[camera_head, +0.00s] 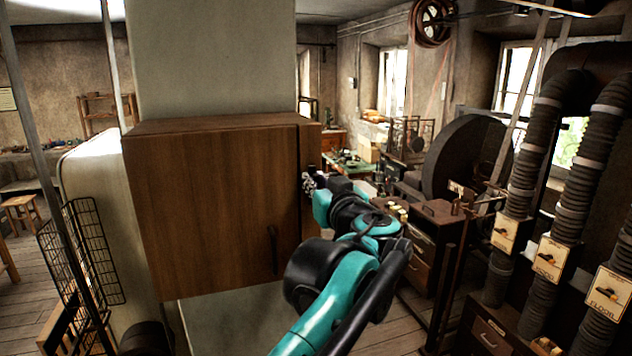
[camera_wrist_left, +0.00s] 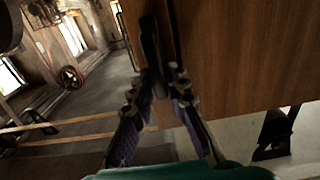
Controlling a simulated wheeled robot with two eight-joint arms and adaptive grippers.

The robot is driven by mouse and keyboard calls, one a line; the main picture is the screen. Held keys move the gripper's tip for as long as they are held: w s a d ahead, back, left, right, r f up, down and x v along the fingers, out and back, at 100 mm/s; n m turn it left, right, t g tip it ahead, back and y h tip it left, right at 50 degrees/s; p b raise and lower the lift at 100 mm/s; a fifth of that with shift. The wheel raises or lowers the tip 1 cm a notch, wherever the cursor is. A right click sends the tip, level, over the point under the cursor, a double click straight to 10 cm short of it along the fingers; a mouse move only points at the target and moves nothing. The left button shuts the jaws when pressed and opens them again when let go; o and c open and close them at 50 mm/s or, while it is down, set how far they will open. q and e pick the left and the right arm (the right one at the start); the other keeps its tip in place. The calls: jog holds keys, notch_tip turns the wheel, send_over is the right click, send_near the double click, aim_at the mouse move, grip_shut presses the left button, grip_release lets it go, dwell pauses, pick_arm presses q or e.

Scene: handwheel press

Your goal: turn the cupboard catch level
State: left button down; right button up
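A brown wooden cupboard (camera_head: 215,210) fills the left middle of the head view, its door shut. A dark upright bar, which looks like the catch (camera_wrist_left: 151,48), stands at the cupboard's edge in the left wrist view. My left gripper (camera_head: 309,182) is at the cupboard's right edge. In the left wrist view, the fingers of my left gripper (camera_wrist_left: 154,88) stand either side of the bar's lower end, close to it. Whether they press on it I cannot tell. In the head view the catch is hidden or too small to make out. My right gripper does not show.
A dark pull handle (camera_head: 273,250) sits low on the door. A wire basket (camera_head: 85,250) hangs left of the cupboard. To the right stand a wooden drawer cabinet (camera_head: 430,235), a big dark wheel (camera_head: 465,155) and ribbed hoses (camera_head: 535,150). Some floor is open at the far left.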

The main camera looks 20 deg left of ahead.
pick_arm(q)
jog(key=shift+d+m, duration=0.1)
jog(key=shift+m, duration=0.3)
jog(key=shift+w+d+f+m+b, duration=0.25)
jog(key=shift+f+m, duration=0.1)
jog(key=shift+m, duration=2.5)
jog(key=shift+w+d+f+m+b, duration=0.1)
jog(key=shift+d+f+m+b, duration=0.15)
jog(key=shift+m, duration=2.55)
jog(key=shift+w+d+f+m+b, duration=0.2)
jog(key=shift+d+f+m, duration=0.15)
jog(key=shift+m, duration=2.5)
jog(key=shift+a+f, duration=0.1)
jog(key=c, duration=1.6)
grip_release()
jog(key=shift+o, duration=0.2)
jog(key=v, duration=1.2)
